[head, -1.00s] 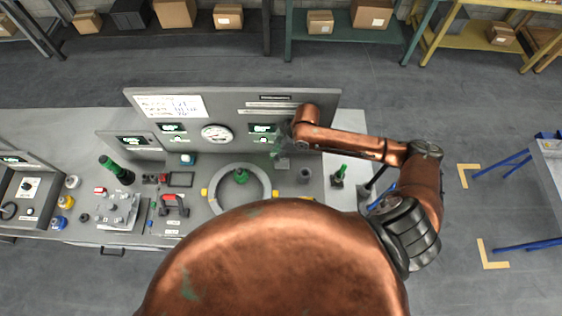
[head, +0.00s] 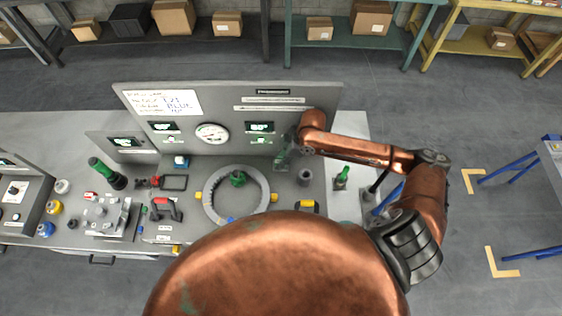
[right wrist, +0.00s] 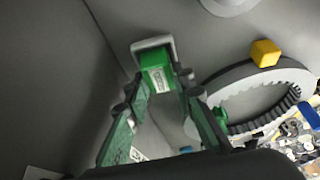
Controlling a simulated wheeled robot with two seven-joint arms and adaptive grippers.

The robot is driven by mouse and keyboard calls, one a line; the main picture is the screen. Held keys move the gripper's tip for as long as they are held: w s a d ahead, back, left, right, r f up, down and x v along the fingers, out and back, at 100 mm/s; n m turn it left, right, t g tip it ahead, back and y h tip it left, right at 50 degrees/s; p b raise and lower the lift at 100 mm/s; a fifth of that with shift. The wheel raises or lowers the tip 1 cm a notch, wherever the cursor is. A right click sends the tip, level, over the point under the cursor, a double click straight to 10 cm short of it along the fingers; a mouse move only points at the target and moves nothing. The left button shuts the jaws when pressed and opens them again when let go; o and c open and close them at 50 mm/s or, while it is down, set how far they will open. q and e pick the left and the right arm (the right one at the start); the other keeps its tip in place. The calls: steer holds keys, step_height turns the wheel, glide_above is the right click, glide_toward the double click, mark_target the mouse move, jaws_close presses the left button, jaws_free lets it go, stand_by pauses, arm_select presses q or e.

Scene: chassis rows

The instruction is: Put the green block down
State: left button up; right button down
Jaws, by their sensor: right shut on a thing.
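The green block (right wrist: 158,72) shows in the right wrist view between the fingertips of my right gripper (right wrist: 162,88), which is shut on it. A light grey bracket-like piece (right wrist: 153,43) borders the far end of the block; I cannot tell whether the two touch. In the head view my right gripper (head: 284,155) is low in front of the grey upright panel (head: 325,100), right of the grey ring (head: 208,208). The block cannot be made out clearly there. My left gripper is not in view.
A red-handled tool (head: 166,209) lies to the left. My copper body hides the front of the bench.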

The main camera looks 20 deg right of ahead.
steer(key=shift+s, duration=0.1)
steer(key=c, duration=2.1)
jaws_free()
steer(key=shift+f, duration=0.1)
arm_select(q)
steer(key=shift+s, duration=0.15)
arm_select(e)
steer(key=o, duration=0.4)
steer(key=shift+o, duration=0.2)
steer(key=shift+r, duration=0.3)
steer(key=shift+s+d+r+p, duration=0.1)
steer(key=shift+d+r+p, duration=0.15)
steer(key=shift+r+p, duration=0.5)
arm_select(q)
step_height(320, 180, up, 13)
steer(key=p, duration=1.1)
arm_select(e)
steer(key=v, duration=1)
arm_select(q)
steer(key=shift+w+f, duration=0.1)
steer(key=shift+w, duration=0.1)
arm_select(e)
steer(key=shift+d, duration=0.15)
